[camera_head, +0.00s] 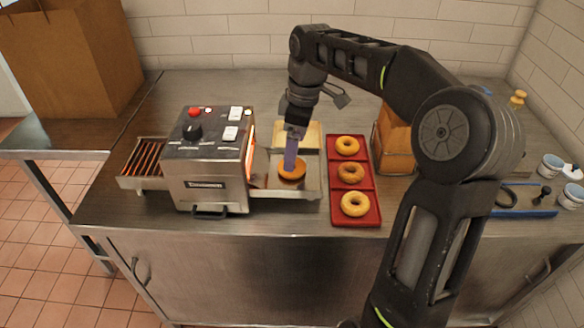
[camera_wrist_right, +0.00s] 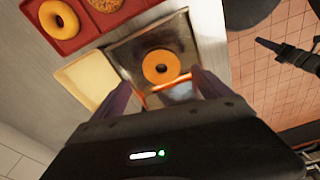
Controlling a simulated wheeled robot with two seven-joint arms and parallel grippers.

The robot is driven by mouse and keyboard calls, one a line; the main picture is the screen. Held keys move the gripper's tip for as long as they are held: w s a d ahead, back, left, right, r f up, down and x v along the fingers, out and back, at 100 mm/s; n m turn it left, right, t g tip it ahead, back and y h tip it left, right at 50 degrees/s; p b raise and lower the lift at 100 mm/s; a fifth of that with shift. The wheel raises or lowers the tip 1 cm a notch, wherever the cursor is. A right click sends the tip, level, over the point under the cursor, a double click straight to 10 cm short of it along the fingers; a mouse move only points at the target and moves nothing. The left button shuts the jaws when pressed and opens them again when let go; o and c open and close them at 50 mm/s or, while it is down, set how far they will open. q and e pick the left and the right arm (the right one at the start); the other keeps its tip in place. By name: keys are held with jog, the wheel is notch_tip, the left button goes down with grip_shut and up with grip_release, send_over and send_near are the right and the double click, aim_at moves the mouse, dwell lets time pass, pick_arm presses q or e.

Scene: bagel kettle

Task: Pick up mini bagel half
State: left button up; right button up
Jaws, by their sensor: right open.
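A mini bagel half (camera_head: 291,172) lies on the metal outfeed tray (camera_head: 312,190) at the right side of the toaster (camera_head: 205,165). It looks like a golden-orange ring with a dark hole, and it also shows in the right wrist view (camera_wrist_right: 161,67). My right gripper (camera_head: 290,165) points down just above the bagel half and partly covers it in the head view. In the right wrist view its two purple fingers (camera_wrist_right: 160,82) are apart, with the bagel half ahead of the gap. Nothing is between them. My left gripper is not in view.
A red tray (camera_head: 339,163) with three bagels stands right of the outfeed tray. A cream board (camera_head: 310,133) lies behind. A brown box (camera_head: 393,140) stands behind my arm. A wire rack (camera_head: 143,160) sits left of the toaster. The counter's front strip is clear.

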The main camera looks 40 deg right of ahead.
jog(key=f, duration=0.3)
jog(key=shift+a+f+p, duration=0.2)
jog(key=shift+f+p, duration=0.15)
jog(key=shift+f, duration=0.6)
jog(key=c, duration=1.5)
jog(key=shift+w+r, duration=0.1)
jog(key=shift+r, duration=0.55)
notch_tip(320, 180, up, 9)
jog(key=shift+f, duration=0.1)
jog(key=shift+a+p, duration=0.2)
jog(key=shift+p, duration=0.1)
